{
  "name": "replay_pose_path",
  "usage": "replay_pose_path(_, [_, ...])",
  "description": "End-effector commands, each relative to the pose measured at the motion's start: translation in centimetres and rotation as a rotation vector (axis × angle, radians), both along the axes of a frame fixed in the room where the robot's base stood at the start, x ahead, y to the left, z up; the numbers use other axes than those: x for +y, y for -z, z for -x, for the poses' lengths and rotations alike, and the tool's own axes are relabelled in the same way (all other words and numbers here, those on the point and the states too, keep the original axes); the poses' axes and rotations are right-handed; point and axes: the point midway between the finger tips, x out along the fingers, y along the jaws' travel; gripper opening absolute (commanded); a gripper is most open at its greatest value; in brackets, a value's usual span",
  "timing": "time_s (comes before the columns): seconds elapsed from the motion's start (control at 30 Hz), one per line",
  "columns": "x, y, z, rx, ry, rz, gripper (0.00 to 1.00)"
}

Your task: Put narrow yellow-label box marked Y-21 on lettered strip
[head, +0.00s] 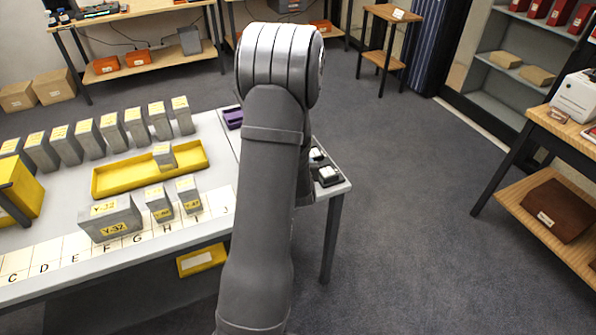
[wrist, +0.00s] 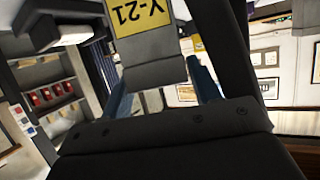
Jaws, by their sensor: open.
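The narrow grey box marked Y-21 (wrist: 150,68) shows in the wrist view, its yellow label upside down in the picture. My gripper (wrist: 162,88) is open, with one blue finger on either side of this box; I cannot tell whether they touch it. In the head view my arm hides the gripper, and I cannot pick out Y-21 there. The lettered strip (head: 42,256) runs along the table's front edge. A wide box marked Y-32 (head: 112,217) and two narrow yellow-label boxes (head: 159,204) (head: 188,196) stand on or by it.
A yellow tray (head: 118,182) holds one small grey box (head: 164,156). Several yellow-label boxes (head: 87,139) stand in a row behind it. A yellow container (head: 22,190) is at the left. A purple item (head: 233,118) and a dark tray (head: 326,176) lie near my arm.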

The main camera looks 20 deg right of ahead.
Motion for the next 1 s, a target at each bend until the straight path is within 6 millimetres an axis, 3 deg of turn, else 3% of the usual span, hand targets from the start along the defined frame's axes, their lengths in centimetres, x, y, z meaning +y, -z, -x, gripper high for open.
replay_pose_path(0.1, [0.0,0.0,0.0,0.000,0.000,0.000,0.52])
replay_pose_path(0.37, [0.0,-0.1,0.0,-0.001,0.000,0.000,0.01])
replay_pose_path(0.73, [0.0,-0.6,0.0,-0.001,0.000,0.000,0.00])
replay_pose_path(1.0, [0.0,-3.4,0.0,-0.004,-0.001,0.004,0.00])
